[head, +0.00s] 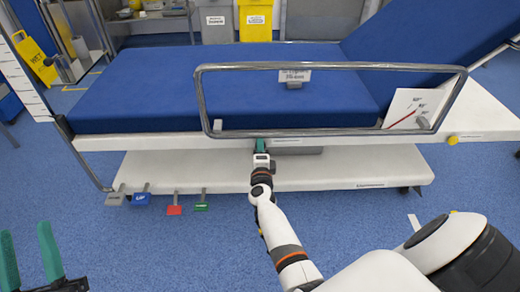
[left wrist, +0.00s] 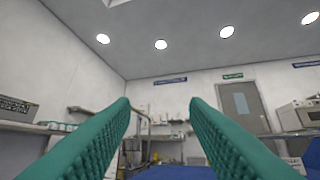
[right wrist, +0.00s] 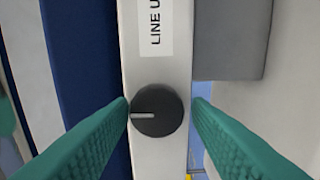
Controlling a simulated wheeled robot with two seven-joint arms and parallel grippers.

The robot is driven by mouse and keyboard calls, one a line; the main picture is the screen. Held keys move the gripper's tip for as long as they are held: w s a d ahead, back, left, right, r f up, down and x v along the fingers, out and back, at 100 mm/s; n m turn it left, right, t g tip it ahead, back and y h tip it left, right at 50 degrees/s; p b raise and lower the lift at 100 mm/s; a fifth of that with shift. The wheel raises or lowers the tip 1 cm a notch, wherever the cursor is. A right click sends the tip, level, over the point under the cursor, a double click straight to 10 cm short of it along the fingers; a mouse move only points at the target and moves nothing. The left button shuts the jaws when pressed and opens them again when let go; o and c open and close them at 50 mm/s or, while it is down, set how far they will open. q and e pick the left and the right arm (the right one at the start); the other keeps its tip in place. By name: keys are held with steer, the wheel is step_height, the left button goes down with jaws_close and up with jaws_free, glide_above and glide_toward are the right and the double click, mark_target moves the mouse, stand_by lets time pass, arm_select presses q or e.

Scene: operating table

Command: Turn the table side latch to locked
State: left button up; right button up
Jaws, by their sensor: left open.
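A round black knob (right wrist: 157,112) with a pale pointer mark sits on the white table side rail (right wrist: 158,70) in the right wrist view. Its mark points left in that picture. My right gripper (right wrist: 160,104) is open, with one green finger on either side of the knob; the left fingertip is very close to it and a small gap shows on the right. In the head view my right gripper (head: 261,145) is at the table's near side and hides the knob. My left gripper (head: 28,250) is open and empty at the lower left, away from the table.
The blue operating table (head: 160,85) has a metal side rail loop (head: 340,66). A yellow knob (head: 452,140) is on the edge at right. Several coloured pedals (head: 174,210) stick out below the white base (head: 330,170). A label (right wrist: 155,27) reading "LINE U" is beside the black knob.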

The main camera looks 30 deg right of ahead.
steer(key=shift+o, duration=0.7)
steer(key=shift+r, duration=0.1)
arm_select(q)
step_height(320, 180, down, 12)
steer(key=w+a+g+y+p, duration=0.1)
steer(key=w+g+y+p, duration=0.1)
steer(key=g, duration=0.7)
steer(key=shift+w+y+p, duration=0.3)
steer(key=shift+y+p, duration=0.2)
steer(key=shift+p, duration=0.25)
arm_select(e)
steer(key=v, duration=1.2)
arm_select(q)
steer(key=shift+a, duration=0.1)
